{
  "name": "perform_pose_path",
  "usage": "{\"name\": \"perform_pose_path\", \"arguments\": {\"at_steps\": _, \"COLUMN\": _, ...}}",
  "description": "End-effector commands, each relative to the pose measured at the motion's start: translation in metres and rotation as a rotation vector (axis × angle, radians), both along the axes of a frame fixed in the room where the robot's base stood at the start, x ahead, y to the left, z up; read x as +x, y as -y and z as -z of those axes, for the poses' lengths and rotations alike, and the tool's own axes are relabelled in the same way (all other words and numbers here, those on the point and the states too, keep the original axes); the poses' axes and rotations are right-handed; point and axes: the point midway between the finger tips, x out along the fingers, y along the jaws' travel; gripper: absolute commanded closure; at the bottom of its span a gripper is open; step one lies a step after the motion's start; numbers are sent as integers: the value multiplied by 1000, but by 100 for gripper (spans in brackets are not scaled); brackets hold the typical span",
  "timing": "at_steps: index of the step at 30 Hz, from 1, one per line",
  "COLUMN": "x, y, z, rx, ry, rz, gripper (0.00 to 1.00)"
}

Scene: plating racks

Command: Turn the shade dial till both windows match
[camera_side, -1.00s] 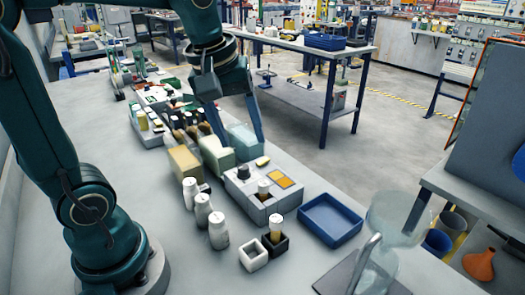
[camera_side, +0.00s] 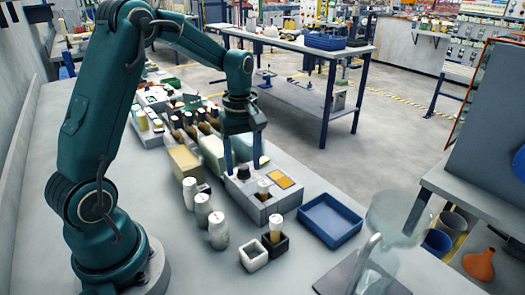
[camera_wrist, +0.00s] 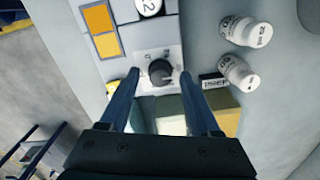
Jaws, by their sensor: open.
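The shade dial (camera_side: 243,172) is a dark round knob on a grey box (camera_side: 262,203). In the wrist view the dial (camera_wrist: 160,72) sits on a pale marked plate. Two windows lie on the same box: one deeper orange (camera_wrist: 97,18), one lighter yellow-orange (camera_wrist: 106,45); their shades differ. In the side view the window panel (camera_side: 285,182) is small. My gripper (camera_side: 242,168) is open and points down over the dial. In the wrist view its fingers (camera_wrist: 160,80) are on either side of the dial, apparently apart from it. Exact fingertip height is unclear.
White labelled bottles (camera_side: 203,210) stand left of the box. A blue tray (camera_side: 330,222) lies to its right. A white cup (camera_side: 253,256) and a dark holder with a vial (camera_side: 276,238) stand in front. Blocks (camera_side: 185,163) crowd behind.

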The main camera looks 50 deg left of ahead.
Motion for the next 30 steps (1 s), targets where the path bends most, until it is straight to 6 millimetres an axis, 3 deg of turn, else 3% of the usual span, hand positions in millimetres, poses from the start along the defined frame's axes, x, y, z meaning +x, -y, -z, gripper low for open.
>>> {"name": "perform_pose_path", "arguments": {"at_steps": 10, "x": 0, "y": 0, "z": 6, "rx": 0, "ry": 1, "rz": 1, "gripper": 36}}
{"name": "perform_pose_path", "arguments": {"at_steps": 15, "x": 0, "y": 0, "z": 6, "rx": 1, "ry": 1, "rz": 1, "gripper": 100}}
{"name": "perform_pose_path", "arguments": {"at_steps": 30, "x": 0, "y": 0, "z": 5, "rx": 0, "ry": 0, "rz": 101, "gripper": 100}}
